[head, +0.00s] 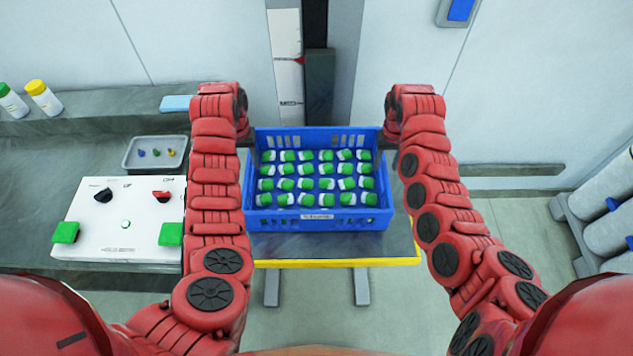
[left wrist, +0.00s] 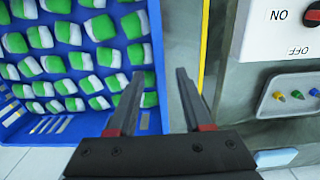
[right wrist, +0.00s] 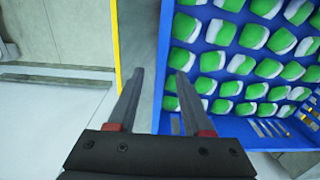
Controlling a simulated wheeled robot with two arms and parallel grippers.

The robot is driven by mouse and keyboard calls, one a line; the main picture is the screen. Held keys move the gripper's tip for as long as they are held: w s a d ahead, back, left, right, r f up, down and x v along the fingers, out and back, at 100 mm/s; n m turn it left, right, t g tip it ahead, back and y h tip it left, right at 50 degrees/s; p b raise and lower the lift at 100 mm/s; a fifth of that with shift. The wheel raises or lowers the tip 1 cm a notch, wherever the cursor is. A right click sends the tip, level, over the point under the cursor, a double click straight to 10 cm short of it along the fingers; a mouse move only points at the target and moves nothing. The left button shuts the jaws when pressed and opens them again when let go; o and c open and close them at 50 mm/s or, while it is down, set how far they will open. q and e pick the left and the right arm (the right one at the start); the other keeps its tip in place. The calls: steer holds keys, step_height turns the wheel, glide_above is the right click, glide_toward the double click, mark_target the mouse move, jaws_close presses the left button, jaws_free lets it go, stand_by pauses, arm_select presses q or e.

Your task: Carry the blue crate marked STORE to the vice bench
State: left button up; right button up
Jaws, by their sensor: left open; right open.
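The blue crate (head: 320,222) stands upright on a grey table (head: 400,243) with a yellow front edge. My left gripper (left wrist: 157,80) is open at the crate's left side, one finger over the inside and one outside the wall. My right gripper (right wrist: 158,80) is open at the right side, likewise with one finger on each side of the wall. I cannot tell whether the fingers touch it. The fingertips are mostly hidden in the head view. No vice shows.
On the left, a bench bears a white control box (head: 125,215) with green pads and a grey tray (head: 155,153) of small coloured pieces. Two bottles (head: 42,97) stand behind. Grey cylinders (head: 608,232) are in a rack at right. Floor between table and rack is clear.

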mark_target(252, 179)
arm_select(q)
step_height(252, 179, down, 7)
steer(key=shift+f, duration=0.1)
arm_select(e)
step_height(252, 179, down, 7)
steer(key=shift+f, duration=0.1)
arm_select(q)
jaws_close()
arm_select(e)
jaws_close()
arm_select(q)
steer(key=shift+w, duration=0.1)
stand_by(0.9)
